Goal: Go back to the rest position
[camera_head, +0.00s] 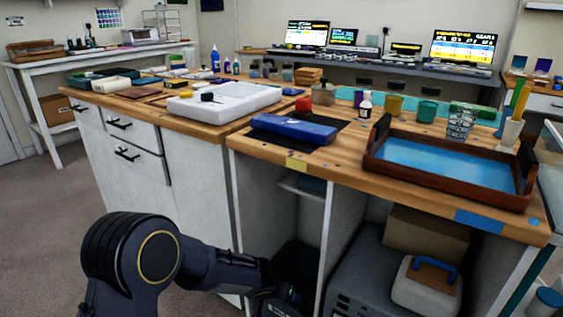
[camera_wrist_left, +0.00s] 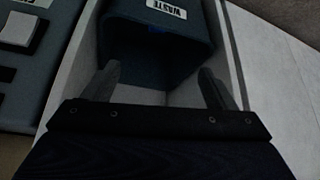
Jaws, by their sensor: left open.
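My left arm comes in low from the left in the head view. Its gripper (camera_head: 285,297) is at the open bay under the wooden counter, low and partly cut off by the bottom edge. In the left wrist view my left gripper (camera_wrist_left: 160,78) has its two fingers wide apart with nothing between them. A dark bin labelled WASTE (camera_wrist_left: 160,45) is just beyond the fingertips, between pale panels. The bin also shows as a dark shape in the bay in the head view (camera_head: 300,255). My right gripper is not in view.
The wooden counter (camera_head: 340,172) stands above my left gripper. It carries a tray of blue liquid (camera_head: 375,168), a blue case (camera_head: 293,130), cups and bottles. White drawers and panels (camera_head: 195,190) flank the bay. A grey machine (camera_head: 365,285) is right. Floor at left is clear.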

